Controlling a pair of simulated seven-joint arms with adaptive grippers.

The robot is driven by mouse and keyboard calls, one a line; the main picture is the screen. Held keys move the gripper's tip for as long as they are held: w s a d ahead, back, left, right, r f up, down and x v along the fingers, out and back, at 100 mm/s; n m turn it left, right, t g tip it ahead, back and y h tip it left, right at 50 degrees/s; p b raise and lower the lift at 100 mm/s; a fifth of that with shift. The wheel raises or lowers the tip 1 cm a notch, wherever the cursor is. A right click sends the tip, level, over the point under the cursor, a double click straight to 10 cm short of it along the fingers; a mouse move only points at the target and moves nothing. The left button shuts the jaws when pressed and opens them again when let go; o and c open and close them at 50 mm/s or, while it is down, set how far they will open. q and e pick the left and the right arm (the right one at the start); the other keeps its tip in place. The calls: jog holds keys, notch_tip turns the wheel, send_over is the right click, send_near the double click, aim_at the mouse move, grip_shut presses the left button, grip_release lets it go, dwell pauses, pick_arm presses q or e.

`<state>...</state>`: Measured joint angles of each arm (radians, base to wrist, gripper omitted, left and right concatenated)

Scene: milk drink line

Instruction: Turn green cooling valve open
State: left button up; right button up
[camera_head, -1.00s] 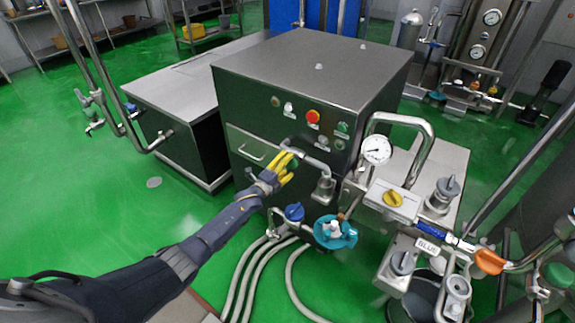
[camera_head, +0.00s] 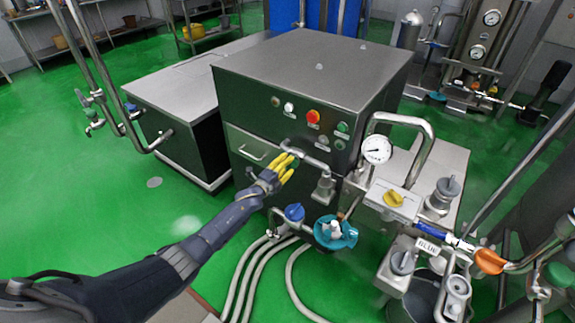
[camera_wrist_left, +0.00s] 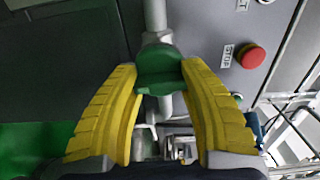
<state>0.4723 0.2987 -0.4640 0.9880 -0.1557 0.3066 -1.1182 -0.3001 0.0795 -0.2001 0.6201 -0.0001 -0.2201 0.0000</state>
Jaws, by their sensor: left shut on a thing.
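The green cooling valve handle (camera_wrist_left: 160,72) sits on a grey metal pipe (camera_wrist_left: 155,18) in the left wrist view. My left gripper (camera_wrist_left: 157,78) has its two yellow fingers on either side of the handle, shut on it. In the head view my left gripper (camera_head: 287,164) is at the pipe on the front of the dark steel cabinet (camera_head: 310,68). There its fingers mostly hide the handle. How far the valve is turned is hard to tell. My right gripper is not in view.
A red button (camera_head: 312,116) and other small buttons are on the cabinet front above the pipe. A blue-handled valve (camera_head: 294,212), a teal part (camera_head: 336,232), a gauge (camera_head: 377,149) and a yellow knob (camera_head: 394,198) are nearby. Green floor (camera_head: 110,205) lies clear at left.

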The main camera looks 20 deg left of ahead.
pick_arm(q)
jog(key=shift+w+r, duration=0.1)
jog(key=shift+c, duration=0.2)
jog(key=n, duration=0.8)
jog(key=shift+r+n, duration=0.15)
jog(key=shift+n, duration=0.15)
jog(key=n, duration=0.5)
jog(key=shift+w+n, duration=0.1)
jog(key=shift+n, duration=1.9)
jog(key=shift+d+r+n, duration=0.1)
jog(key=shift+n, duration=0.2)
jog(key=o, duration=1.4)
jog(key=shift+f, duration=0.3)
